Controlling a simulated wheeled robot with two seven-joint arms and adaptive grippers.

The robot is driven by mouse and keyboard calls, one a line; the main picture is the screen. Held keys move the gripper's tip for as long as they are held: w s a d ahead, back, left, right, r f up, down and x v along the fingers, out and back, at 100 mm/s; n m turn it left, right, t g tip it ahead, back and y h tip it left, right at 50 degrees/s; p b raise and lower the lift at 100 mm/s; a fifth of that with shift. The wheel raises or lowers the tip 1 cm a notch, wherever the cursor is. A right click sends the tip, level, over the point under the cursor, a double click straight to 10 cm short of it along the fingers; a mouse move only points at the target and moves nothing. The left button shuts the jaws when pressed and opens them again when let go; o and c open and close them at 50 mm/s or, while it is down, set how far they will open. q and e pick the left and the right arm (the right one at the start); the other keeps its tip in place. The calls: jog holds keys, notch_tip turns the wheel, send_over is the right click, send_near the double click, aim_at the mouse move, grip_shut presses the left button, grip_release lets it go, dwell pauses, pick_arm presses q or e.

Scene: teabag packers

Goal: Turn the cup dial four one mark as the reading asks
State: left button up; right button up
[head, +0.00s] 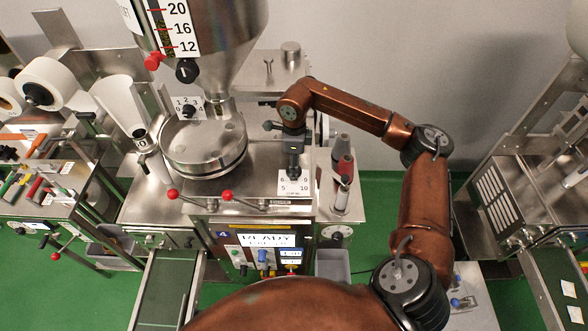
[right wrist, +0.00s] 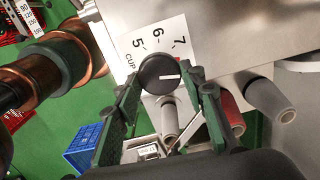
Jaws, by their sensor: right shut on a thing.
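The cup dial (right wrist: 158,70) is a round black knob with a white pointer line on a white card (right wrist: 176,40) marked 5, 6 and 7, with "CUP" partly readable. My right gripper (right wrist: 163,82) is shut on it, one finger on each side. In the head view, my right gripper (head: 294,168) points down over the card (head: 294,190), where 5, 6, 9 and 10 show; the knob is hidden. My left gripper is out of view.
Left of my gripper stand a steel turntable (head: 203,150) and a hopper (head: 220,45) with a scale of 12, 16, 20. Red-knobbed levers (head: 227,196) lie in front.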

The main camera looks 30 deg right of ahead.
jog(key=n+b, duration=0.2)
jog(key=n, duration=0.1)
jog(key=shift+w+n, duration=0.1)
jog(key=shift+n, duration=0.2)
jog(key=shift+n+b, duration=1.1)
jog(key=shift+n, duration=0.7)
jog(key=o, duration=1.2)
jog(key=shift+c, duration=0.2)
